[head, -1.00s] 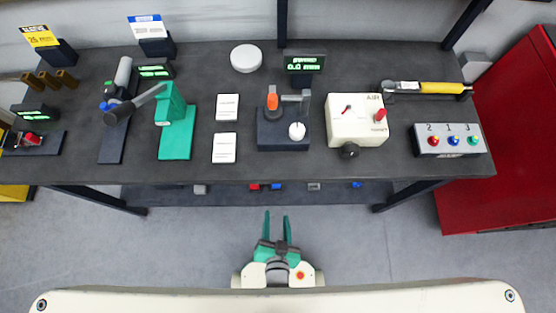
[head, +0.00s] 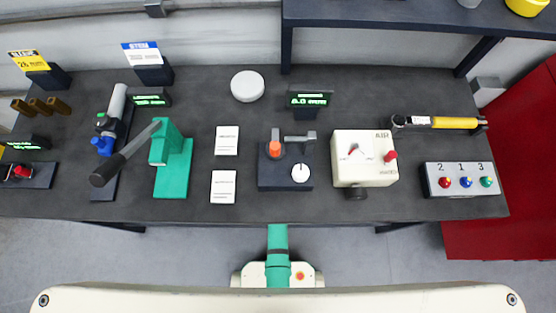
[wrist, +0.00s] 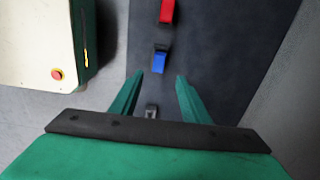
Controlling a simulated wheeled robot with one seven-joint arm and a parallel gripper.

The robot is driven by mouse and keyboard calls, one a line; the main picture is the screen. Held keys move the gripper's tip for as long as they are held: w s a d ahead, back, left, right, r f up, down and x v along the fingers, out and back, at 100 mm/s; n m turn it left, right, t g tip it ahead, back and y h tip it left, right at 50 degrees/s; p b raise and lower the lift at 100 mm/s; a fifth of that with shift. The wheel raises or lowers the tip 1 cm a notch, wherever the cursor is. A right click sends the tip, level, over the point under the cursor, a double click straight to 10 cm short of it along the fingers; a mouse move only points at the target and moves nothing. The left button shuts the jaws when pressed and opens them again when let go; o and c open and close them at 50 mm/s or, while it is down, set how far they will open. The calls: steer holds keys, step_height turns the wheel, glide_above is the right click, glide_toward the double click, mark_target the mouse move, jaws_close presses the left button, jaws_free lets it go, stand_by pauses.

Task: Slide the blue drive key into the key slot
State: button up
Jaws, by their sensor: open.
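In the wrist view a small blue piece (wrist: 159,62), which may be the blue drive key, lies on a dark shelf (wrist: 215,55). My gripper (wrist: 159,76) is open and empty, with its green fingertips either side of the line to this piece; I cannot tell the height between them. In the head view my gripper is hidden below the bench top, and only my green arm link shows. A valve unit with a blue part (head: 103,146) stands at the bench's left. I cannot make out the key slot.
A red piece (wrist: 167,11) lies beyond the blue one, and a small grey piece (wrist: 151,111) shows between my fingers. The bench top (head: 240,208) overhangs my arm. It holds a green lever press (head: 172,165), a cream box (head: 363,172) and a button panel (head: 460,179).

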step_height(320, 180, down, 5)
steer(key=shift+w+a+r, duration=0.1)
steer(key=shift+w, duration=0.05)
steer(key=shift+f, duration=0.75)
steer(key=shift+s+f, duration=0.2)
steer(key=shift+f, duration=2.05)
jaws_close()
